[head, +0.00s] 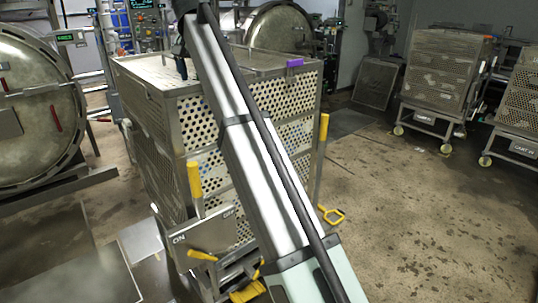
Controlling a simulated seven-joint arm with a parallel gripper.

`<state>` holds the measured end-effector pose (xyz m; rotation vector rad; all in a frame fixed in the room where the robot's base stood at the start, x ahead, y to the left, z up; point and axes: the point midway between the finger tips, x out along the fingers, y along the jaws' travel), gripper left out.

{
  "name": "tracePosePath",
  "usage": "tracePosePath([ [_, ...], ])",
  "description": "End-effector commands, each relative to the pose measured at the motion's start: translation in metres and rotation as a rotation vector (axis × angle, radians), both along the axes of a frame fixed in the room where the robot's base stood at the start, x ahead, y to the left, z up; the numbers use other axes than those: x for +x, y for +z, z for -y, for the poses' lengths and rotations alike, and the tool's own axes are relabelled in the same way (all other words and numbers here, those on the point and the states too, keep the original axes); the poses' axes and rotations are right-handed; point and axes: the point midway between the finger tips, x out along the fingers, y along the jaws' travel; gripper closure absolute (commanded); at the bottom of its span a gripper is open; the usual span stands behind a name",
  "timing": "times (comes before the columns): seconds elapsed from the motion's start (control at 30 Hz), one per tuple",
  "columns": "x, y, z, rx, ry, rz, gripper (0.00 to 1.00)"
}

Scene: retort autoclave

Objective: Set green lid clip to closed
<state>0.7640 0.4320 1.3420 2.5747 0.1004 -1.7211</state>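A tall perforated metal basket stack (289,100) stands in the middle with a flat metal lid (150,68) on top. A purple clip (294,63) sits on the lid's near edge, right of my arm. I cannot make out a green clip; my arm crosses the front of the basket and hides part of the lid edge. Of my gripper (182,68) only a small dark part seems to show, at the lid's near edge left of the arm. Whether its fingers are open or shut cannot be seen.
A round retort door (30,110) is at the left, and another retort (280,38) stands behind the basket. A yellow-handled lever (195,180) rises by an ON/OFF plate (205,233) in front. Carts (445,70) stand at the right; the floor between is clear.

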Motion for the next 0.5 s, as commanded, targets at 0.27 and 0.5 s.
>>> tracePosePath([
  [0.27, -0.0034, -0.0004, 0.0035, 0.0, 0.256, 0.0, 0.0],
  [0.5, -0.0054, -0.0001, 0.0055, 0.001, 0.477, 0.001, 0.0],
])
